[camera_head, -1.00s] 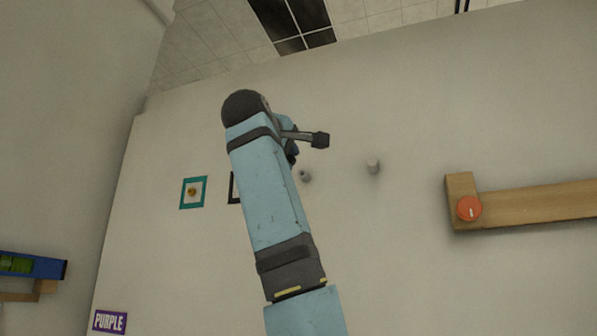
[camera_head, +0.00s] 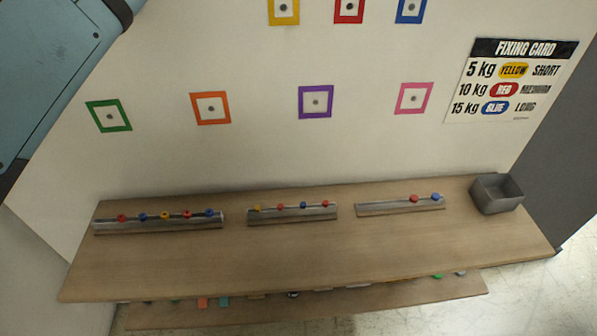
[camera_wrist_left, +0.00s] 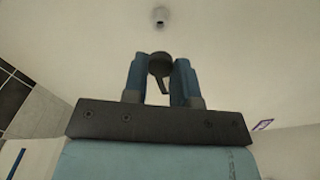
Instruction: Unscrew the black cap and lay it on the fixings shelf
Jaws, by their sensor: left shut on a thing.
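In the left wrist view my left gripper (camera_wrist_left: 160,80) is shut on a dark, rounded piece with a thin tail, which looks like the black cap (camera_wrist_left: 159,64). A pale round stub (camera_wrist_left: 160,14) stands out from the wall beyond the fingertips, apart from the held piece. In the head view a wooden shelf (camera_head: 290,245), which looks like the fixings shelf, runs along the wall below the coloured frames. Neither gripper shows in the head view.
Three metal racks (camera_head: 160,224) with coloured fixings stand along the shelf's back. A grey bin (camera_head: 497,193) is at its right end. The shelf's front strip is bare. A lower shelf (camera_head: 380,302) holds small items. A fixing card (camera_head: 512,80) hangs at upper right.

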